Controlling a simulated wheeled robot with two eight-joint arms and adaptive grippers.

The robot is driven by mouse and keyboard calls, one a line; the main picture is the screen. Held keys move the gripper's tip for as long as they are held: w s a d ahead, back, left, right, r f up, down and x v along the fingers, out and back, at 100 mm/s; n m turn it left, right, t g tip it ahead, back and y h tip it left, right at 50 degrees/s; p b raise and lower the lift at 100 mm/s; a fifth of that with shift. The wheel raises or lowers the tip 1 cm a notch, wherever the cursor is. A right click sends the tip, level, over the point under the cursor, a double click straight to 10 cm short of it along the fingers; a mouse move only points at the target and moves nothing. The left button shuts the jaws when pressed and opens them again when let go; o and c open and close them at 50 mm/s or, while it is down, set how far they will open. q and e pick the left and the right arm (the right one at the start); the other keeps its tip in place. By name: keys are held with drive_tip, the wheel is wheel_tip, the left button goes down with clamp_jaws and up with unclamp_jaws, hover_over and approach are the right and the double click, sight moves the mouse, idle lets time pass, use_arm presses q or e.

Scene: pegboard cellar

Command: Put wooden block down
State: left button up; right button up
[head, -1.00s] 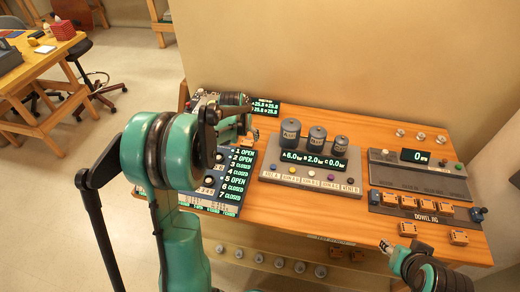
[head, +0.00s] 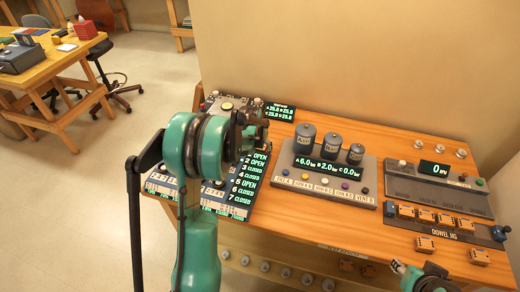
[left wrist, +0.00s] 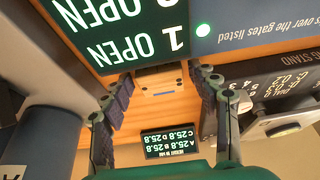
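A small wooden block (left wrist: 158,82) shows between the fingers of my left gripper (left wrist: 160,85) in the left wrist view, beside the dark OPEN/CLOSED panel. A gap shows between the block and each finger, so the gripper looks open. In the head view, my left gripper is mostly hidden behind my arm, near the panel's top edge.
The OPEN/CLOSED panel (head: 243,187) and a console with grey canisters (head: 318,185) stand on the wooden table (head: 300,228). A dowel jig (head: 445,226) holding several blocks is at right. A small readout (left wrist: 167,143) stands at the back. Bare tabletop lies before the console.

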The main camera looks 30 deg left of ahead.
use_arm(q)
drive_tip(key=c, duration=0.7)
wheel_tip(320, 180, up, 10)
drive_tip(key=p, duration=0.3)
